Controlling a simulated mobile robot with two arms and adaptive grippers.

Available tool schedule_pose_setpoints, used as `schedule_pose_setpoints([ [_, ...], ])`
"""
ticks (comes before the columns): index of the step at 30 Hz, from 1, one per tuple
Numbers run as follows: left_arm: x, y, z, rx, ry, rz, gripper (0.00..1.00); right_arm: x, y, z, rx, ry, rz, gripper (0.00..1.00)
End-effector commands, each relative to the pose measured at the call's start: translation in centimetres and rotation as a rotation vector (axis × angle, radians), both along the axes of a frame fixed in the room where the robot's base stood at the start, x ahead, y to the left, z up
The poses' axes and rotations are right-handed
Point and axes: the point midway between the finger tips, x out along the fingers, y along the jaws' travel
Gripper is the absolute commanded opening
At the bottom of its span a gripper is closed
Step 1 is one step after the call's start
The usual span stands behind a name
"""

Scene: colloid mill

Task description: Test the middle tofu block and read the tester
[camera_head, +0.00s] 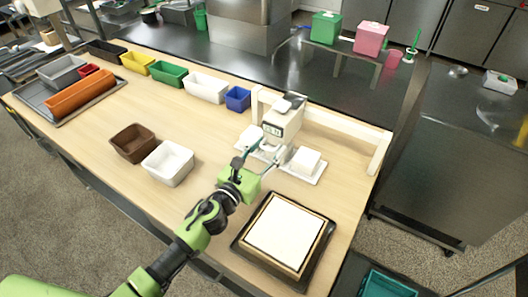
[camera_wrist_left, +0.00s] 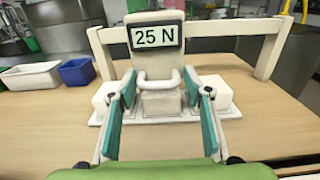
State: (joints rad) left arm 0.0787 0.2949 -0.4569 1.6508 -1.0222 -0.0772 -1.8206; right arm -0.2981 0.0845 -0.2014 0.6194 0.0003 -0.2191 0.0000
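The tester (camera_head: 284,122) stands on the wooden table. Its display (camera_wrist_left: 156,36) reads "25 N" in the left wrist view. A looped handle (camera_wrist_left: 158,84) projects from its front, below the display. The tester stands over a thin white tray (camera_head: 316,179). One white tofu block (camera_head: 306,159) shows right of the tester and another (camera_head: 250,134) left of it. My right gripper is not in view.
A white frame (camera_head: 335,127) stands behind the tester. A dark tray with a white slab (camera_head: 284,233) lies at the near right. Brown (camera_head: 133,143) and white (camera_head: 168,163) bins stand left of my arm. Coloured bins line the far edge. The table's left middle is clear.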

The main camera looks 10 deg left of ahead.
Motion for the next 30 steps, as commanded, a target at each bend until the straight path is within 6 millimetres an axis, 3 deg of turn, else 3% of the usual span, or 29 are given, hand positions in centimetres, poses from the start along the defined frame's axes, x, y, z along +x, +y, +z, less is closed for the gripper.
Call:
schedule_pose_setpoints([
  [5, -1.4, 0.6, -0.1, 0.001, 0.002, 0.0, 0.46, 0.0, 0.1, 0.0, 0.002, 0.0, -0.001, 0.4],
  [18, -8.7, 3.5, -0.1, 0.0, 0.003, 0.002, 0.46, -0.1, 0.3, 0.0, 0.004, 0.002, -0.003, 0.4],
  [24, -10.5, 4.3, -0.1, -0.001, 0.001, 0.002, 0.46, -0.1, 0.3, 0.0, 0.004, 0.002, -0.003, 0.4],
  [30, -11.1, 4.5, 0.0, 0.001, 0.001, 0.001, 0.46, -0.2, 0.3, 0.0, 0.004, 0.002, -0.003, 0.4],
])
